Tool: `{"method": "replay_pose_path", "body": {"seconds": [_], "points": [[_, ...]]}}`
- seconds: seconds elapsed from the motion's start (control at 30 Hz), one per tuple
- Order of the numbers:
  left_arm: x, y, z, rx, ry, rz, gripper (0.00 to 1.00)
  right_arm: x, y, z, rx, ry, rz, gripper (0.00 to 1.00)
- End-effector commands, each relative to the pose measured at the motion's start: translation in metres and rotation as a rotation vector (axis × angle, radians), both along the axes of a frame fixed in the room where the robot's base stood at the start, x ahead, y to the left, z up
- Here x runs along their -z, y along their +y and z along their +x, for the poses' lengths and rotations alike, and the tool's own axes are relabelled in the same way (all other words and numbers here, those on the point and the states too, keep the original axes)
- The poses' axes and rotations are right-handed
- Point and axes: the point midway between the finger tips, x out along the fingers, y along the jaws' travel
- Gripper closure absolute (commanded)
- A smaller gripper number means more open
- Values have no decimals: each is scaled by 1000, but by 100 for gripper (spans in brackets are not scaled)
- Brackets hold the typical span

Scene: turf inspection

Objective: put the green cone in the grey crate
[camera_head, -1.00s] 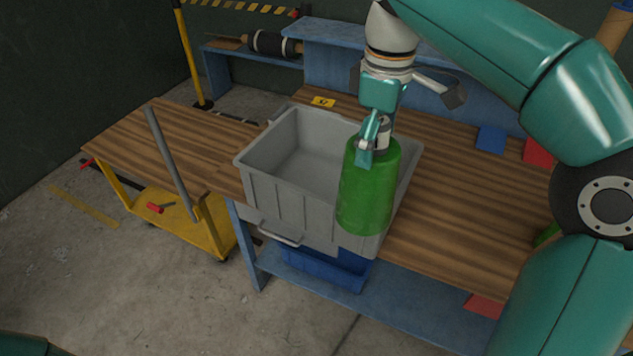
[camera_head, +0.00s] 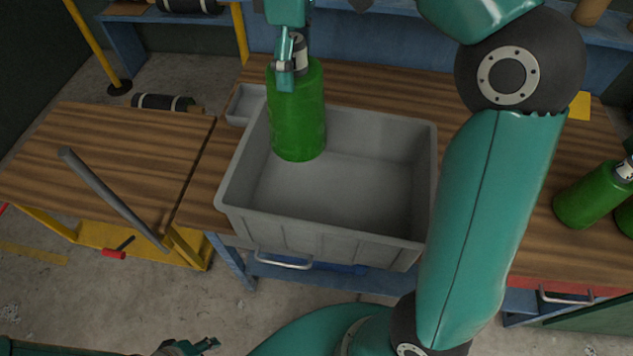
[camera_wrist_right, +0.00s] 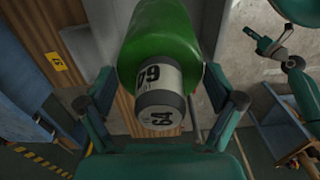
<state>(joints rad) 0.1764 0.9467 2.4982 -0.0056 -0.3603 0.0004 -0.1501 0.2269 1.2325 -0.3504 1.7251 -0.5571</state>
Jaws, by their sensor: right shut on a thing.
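My right gripper (camera_head: 290,65) is shut on the neck of a green bottle-shaped thing (camera_head: 297,115). It is a rounded cylinder, not a plain cone. In the right wrist view the green body (camera_wrist_right: 160,40) lies between the fingers (camera_wrist_right: 160,105), with a white neck marked 79 and 64 facing the camera. The grey crate (camera_head: 325,232) stands on the wooden bench. The bottle hangs upright over its back left part and hides some of the rim. I cannot tell how far its base is above the floor. My left gripper (camera_head: 190,346) is low at the bottom edge, small and unclear.
More green bottles (camera_head: 590,195) lie at the right of the bench. A small grey tray (camera_head: 246,104) sits behind the crate's left corner. A yellow cart (camera_head: 95,236) with a wooden top and grey bar stands left.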

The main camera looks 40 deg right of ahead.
Motion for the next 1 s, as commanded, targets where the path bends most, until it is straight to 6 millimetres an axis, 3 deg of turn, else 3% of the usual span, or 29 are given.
{"method": "replay_pose_path", "body": {"seconds": [0.23,0.7,0.83,1.0], "points": [[4,0,-1,0,1,0,60,17,3,1,-7,1,0,78],[15,0,0,0,1,0,60,126,-3,-3,8,4,1,78],[15,0,0,0,1,0,60,146,-3,-3,10,1,1,78],[15,0,0,0,1,0,60,157,-4,-3,10,-1,-1,78]]}}
